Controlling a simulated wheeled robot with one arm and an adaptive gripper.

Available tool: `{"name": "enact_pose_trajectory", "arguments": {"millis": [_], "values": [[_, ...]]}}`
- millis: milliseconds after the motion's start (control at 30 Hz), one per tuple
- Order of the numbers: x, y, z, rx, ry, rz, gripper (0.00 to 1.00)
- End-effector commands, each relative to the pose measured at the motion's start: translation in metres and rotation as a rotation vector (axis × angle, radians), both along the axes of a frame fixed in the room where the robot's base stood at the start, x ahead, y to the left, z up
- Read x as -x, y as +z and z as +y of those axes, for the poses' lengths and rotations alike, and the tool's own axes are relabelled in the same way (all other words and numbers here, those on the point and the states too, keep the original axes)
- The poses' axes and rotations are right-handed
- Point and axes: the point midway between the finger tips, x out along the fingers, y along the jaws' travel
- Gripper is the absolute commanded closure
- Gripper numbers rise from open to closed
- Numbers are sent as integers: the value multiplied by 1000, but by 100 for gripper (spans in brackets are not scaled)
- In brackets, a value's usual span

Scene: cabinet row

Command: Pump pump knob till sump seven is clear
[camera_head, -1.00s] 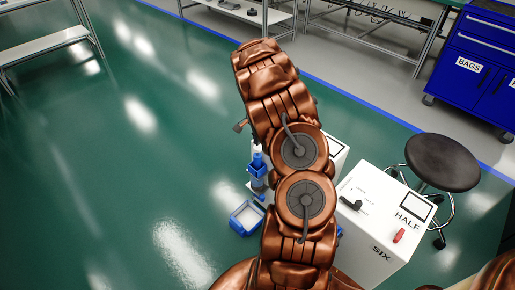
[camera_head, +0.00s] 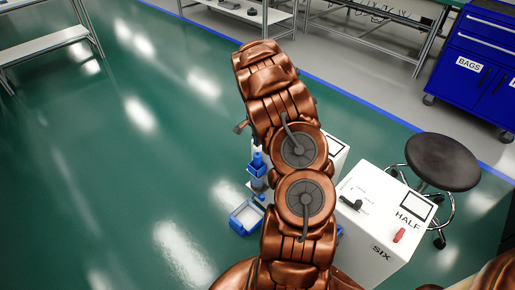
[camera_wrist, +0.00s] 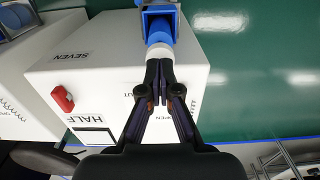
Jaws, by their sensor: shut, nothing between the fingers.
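Sump seven is a white box (camera_wrist: 100,75) marked SEVEN, upside down in the wrist view; in the head view only part of it (camera_head: 338,152) shows behind my arm. It has a red knob (camera_wrist: 62,98), a dark-framed panel (camera_wrist: 93,136) and the word HALF. A blue fitting with a pale cylinder (camera_wrist: 159,38) stands at its edge; the blue part also shows in the head view (camera_head: 257,160). I cannot tell which piece is the pump knob. My gripper (camera_wrist: 158,75) is shut and empty, its tips at the cylinder's near end; contact is unclear.
A white box marked SIX (camera_head: 375,235), with a red knob and HALF, stands at the right. A blue-rimmed tray (camera_head: 247,217) lies left of my arm. A black stool (camera_head: 442,162) and blue BAGS cabinet (camera_head: 480,60) are further right. Green floor at left is clear.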

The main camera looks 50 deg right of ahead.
Motion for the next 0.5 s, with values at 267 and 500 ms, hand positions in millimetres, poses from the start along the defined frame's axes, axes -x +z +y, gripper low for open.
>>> {"name": "enact_pose_trajectory", "arguments": {"millis": [267,500], "values": [[0,-8,1,-1,1,1,100],[0,-15,1,-1,1,1,100]]}}
